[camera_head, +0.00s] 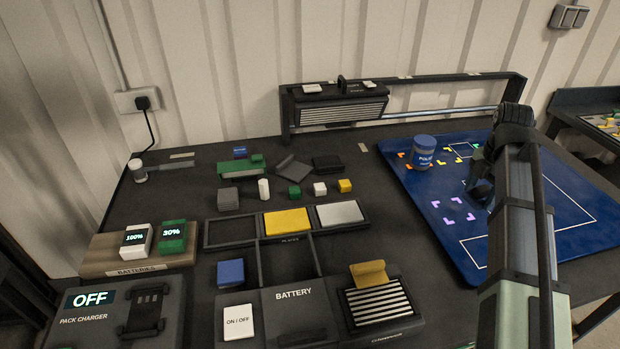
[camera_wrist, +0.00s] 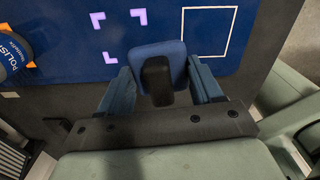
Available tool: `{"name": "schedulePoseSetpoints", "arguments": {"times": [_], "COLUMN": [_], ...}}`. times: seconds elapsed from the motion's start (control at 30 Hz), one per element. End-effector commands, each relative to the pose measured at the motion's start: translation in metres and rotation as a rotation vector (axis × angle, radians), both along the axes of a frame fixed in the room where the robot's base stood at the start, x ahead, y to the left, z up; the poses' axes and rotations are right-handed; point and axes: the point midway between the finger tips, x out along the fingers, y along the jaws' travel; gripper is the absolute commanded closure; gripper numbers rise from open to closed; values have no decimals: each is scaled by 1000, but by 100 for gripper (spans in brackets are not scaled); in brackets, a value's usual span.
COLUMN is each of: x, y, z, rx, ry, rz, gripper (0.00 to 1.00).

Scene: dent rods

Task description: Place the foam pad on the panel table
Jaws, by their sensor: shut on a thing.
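My gripper (camera_wrist: 162,88) is shut on a blue pad with a black grip (camera_wrist: 155,52), which I take to be the foam pad. In the head view the gripper (camera_head: 484,193) hangs over the blue panel table (camera_head: 560,226), and the arm partly hides the pad. In the wrist view the pad is just below and between a purple corner mark (camera_wrist: 125,32) and a white square outline (camera_wrist: 208,32). I cannot tell whether the pad touches the surface. The purple mark also shows in the head view (camera_head: 455,211), bare.
A blue polish can (camera_head: 424,152) stands upright on the panel table at the orange mark. Left of it, the dark bench holds small blocks, trays with yellow (camera_head: 286,222) and grey pads, batteries (camera_head: 172,236) and a pack charger (camera_head: 90,318). A rack stands behind.

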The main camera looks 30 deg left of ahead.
Motion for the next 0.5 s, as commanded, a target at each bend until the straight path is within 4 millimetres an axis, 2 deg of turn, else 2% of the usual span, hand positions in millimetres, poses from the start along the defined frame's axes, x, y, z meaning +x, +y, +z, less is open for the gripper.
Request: {"name": "schedulePoseSetpoints", "arguments": {"times": [0.03,0.1,0.5], "x": [-5,-11,-53], "y": [18,41,167], "z": [-1,-2,-9], "rx": [0,0,0], "ry": [0,0,0], "rz": [28,62,254], "gripper": [65,65,65]}}
